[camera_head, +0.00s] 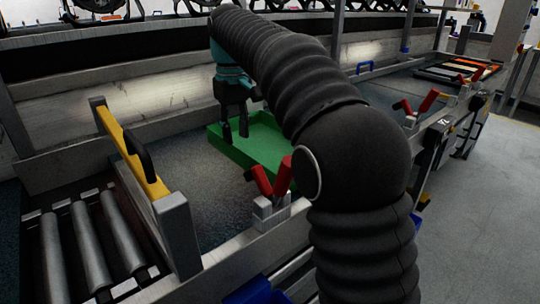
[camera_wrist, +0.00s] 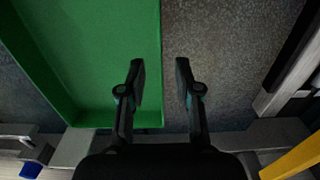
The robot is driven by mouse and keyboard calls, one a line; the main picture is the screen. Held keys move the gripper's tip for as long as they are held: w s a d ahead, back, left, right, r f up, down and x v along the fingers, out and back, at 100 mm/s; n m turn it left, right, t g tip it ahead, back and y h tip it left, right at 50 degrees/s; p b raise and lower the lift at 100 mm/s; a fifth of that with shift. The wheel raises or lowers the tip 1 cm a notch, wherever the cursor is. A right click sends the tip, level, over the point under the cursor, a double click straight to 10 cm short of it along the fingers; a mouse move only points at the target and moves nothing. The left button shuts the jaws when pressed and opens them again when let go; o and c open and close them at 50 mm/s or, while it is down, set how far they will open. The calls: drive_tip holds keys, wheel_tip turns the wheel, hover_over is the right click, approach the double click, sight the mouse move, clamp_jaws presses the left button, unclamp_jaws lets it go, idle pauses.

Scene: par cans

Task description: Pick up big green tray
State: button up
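The big green tray (camera_head: 262,146) lies on the grey work surface (camera_head: 212,190), partly hidden behind my arm in the head view. In the wrist view the green tray (camera_wrist: 105,45) fills the upper left, and its right side wall runs up the picture between my two fingers. My gripper (camera_head: 236,134) points down at the tray's left side in the head view. In the wrist view my gripper (camera_wrist: 160,68) is open, with one finger over the tray's inside and the other over the grey surface outside. I cannot tell how far the fingertips are above the wall.
Red-handled clamps (camera_head: 272,180) stand on the front rail near the tray. A yellow bar with a black handle (camera_head: 135,150) and metal rollers (camera_head: 90,245) are at the left. The grey surface left of the tray is clear. A wall (camera_head: 150,105) stands behind.

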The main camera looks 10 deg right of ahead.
sight(239, 149)
drive_tip(key=f, duration=0.1)
drive_tip(key=f+b, duration=0.1)
drive_tip(key=f, duration=0.1)
drive_tip(key=s+f, duration=0.1)
drive_tip(key=f, duration=0.1)
drive_tip(key=shift+d, duration=0.25)
drive_tip(key=shift+f, duration=0.6)
clamp_jaws()
